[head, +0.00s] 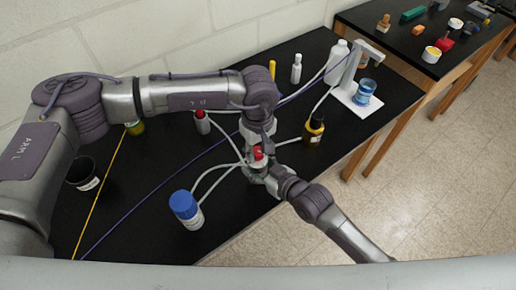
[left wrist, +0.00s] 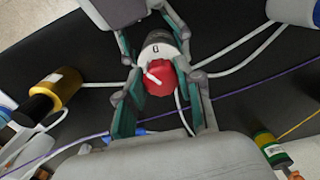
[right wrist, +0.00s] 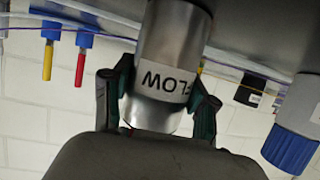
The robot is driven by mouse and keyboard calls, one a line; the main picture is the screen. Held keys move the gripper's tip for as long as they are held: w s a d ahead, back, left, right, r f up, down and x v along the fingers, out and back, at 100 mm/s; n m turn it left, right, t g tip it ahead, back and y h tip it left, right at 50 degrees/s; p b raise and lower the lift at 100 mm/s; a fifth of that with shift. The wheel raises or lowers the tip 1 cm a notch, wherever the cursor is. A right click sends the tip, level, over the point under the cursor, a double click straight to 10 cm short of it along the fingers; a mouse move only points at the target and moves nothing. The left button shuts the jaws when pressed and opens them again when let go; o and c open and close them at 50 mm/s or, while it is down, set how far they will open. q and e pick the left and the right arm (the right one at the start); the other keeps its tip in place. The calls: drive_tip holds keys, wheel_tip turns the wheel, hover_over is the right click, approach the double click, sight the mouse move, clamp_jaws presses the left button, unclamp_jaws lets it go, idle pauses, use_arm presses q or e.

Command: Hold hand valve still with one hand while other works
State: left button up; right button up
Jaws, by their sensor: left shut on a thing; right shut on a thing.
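The hand valve has a red knob (head: 257,153) on a metal body, with several white tubes running from it above the black bench. In the left wrist view, the red knob (left wrist: 160,79) with its white pointer sits between my left fingers. My left gripper (left wrist: 158,82) is shut on the knob from above. My right gripper (right wrist: 162,98) is shut on the grey valve body (right wrist: 170,45), around the band lettered "FLOW", which reads upside down there. In the head view my left gripper (head: 258,142) and right gripper (head: 272,176) meet at the valve, partly hiding it.
A white stand with a blue beaker (head: 364,92) is behind right. Purple and yellow cords (head: 98,199) cross the black bench.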

sight(257, 151)
use_arm(q)
drive_tip(key=m, duration=0.7)
drive_tip(key=shift+a, duration=0.15)
idle(0.4)
use_arm(e)
drive_tip(key=shift+f, duration=0.1)
use_arm(q)
drive_tip(key=o, duration=1.2)
wheel_tip(257, 151, up, 12)
